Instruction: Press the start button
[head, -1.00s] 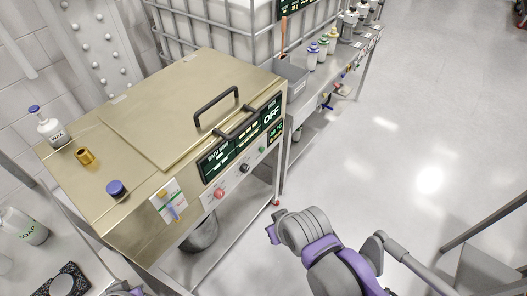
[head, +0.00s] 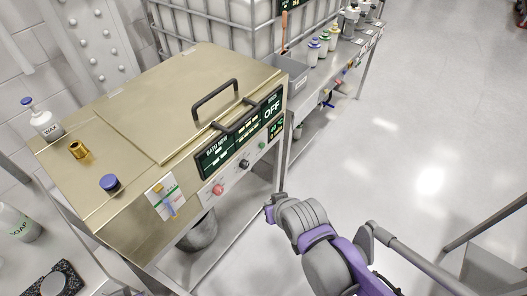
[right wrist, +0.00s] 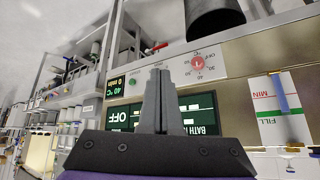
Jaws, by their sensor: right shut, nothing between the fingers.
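The machine's front panel (head: 235,172) carries a green button (head: 262,145), a black knob (head: 244,164) and a red knob (head: 218,190). In the right wrist view the panel appears upside down, with the green button (right wrist: 132,83) left of the fingers and the red knob (right wrist: 198,63) to their right. The black knob is hidden there. My right gripper (head: 268,207) is in front of the machine, below and apart from the green button. Its fingers (right wrist: 160,72) are shut and empty. I cannot read a start label. My left gripper is not in view.
A dark display reading OFF (head: 240,137) and a handle (head: 216,98) sit above the controls. A wax bottle (head: 43,119), brass fitting (head: 78,150) and blue-capped part (head: 110,184) stand on top. A bench with bottles is behind. The floor at right is clear.

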